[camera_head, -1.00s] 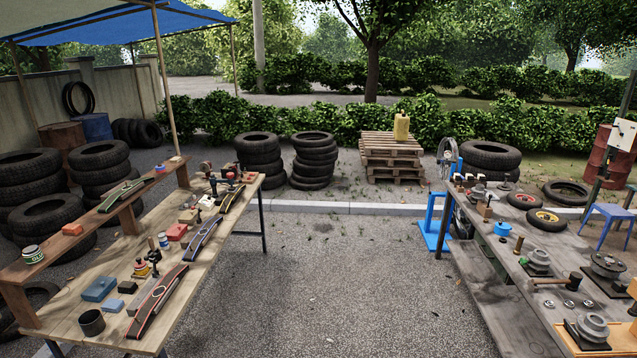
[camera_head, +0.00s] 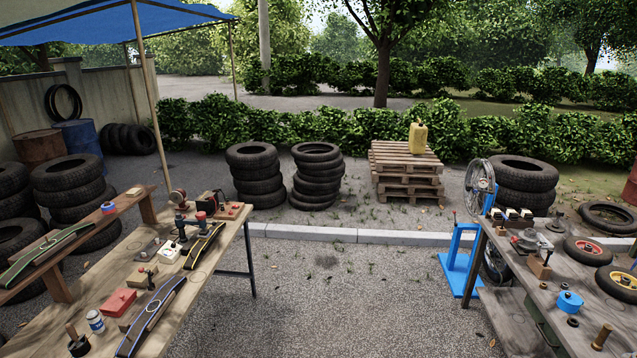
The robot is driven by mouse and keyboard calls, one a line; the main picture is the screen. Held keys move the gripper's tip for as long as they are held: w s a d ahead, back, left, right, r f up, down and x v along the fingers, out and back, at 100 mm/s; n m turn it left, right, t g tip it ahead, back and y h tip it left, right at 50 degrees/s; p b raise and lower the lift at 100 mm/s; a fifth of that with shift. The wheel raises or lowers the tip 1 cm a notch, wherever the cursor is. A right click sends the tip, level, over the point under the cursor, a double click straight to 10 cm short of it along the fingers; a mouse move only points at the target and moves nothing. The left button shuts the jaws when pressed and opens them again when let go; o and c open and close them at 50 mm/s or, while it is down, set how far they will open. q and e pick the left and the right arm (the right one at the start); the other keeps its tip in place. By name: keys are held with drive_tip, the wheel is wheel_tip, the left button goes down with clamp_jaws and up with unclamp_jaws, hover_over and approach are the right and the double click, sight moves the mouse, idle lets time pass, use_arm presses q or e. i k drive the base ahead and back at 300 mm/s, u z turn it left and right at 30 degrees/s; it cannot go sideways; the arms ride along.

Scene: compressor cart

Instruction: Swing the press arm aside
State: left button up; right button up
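Neither of my grippers is in view. A small device with a red knob (camera_head: 201,218) stands at the far end of the left wooden bench (camera_head: 215,263). A second dark upright piece with a red top (camera_head: 180,221) stands just left of it. I cannot tell whether either is the press or which part is its arm. A grey metal device (camera_head: 533,243) sits on the right bench (camera_head: 560,318), too small to make out as a press.
Open gravel (camera_head: 345,295) lies between the two benches. A blue stand (camera_head: 460,262) is by the right bench's far corner. Tyre stacks (camera_head: 316,172) and a pallet stack (camera_head: 405,172) stand beyond a low kerb (camera_head: 345,236). A thin pole (camera_head: 150,90) holds up the blue canopy.

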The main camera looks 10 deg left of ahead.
sight(182, 222)
drive_tip(key=i, duration=2.9)
drive_tip(key=u, duration=0.2)
